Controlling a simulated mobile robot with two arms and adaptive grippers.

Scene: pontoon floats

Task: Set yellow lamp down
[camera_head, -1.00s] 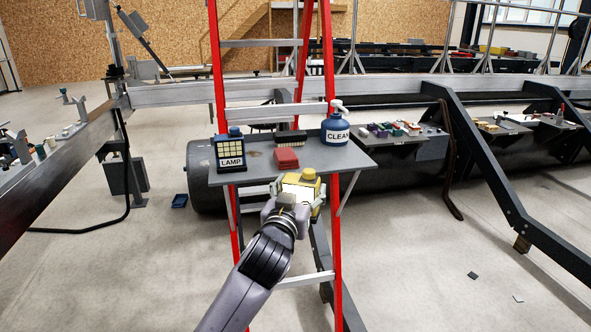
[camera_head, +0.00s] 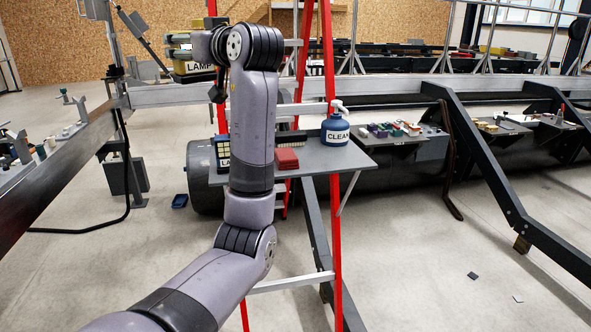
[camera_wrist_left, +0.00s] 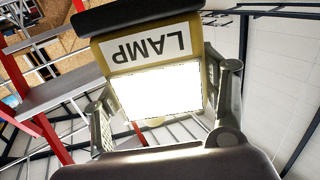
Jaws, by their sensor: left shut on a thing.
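The yellow lamp (camera_head: 190,68) is up in the air at the upper left of the ladder, above the shelf's height in the head view. In the left wrist view the lamp (camera_wrist_left: 155,92) shows its bright panel and an upside-down LAMP label. My left gripper (camera_head: 203,52) is shut on it, with one finger on each side in the wrist view (camera_wrist_left: 165,110). The grey shelf (camera_head: 325,162) on the red ladder is below, partly hidden by my left arm. My right gripper is out of view.
A dark lamp (camera_head: 221,152) on the shelf is partly covered by my arm. A red block (camera_head: 287,158), a dark brush (camera_head: 291,137) and a blue CLEAN spray bottle (camera_head: 336,128) stand there too. The shelf's front right is bare.

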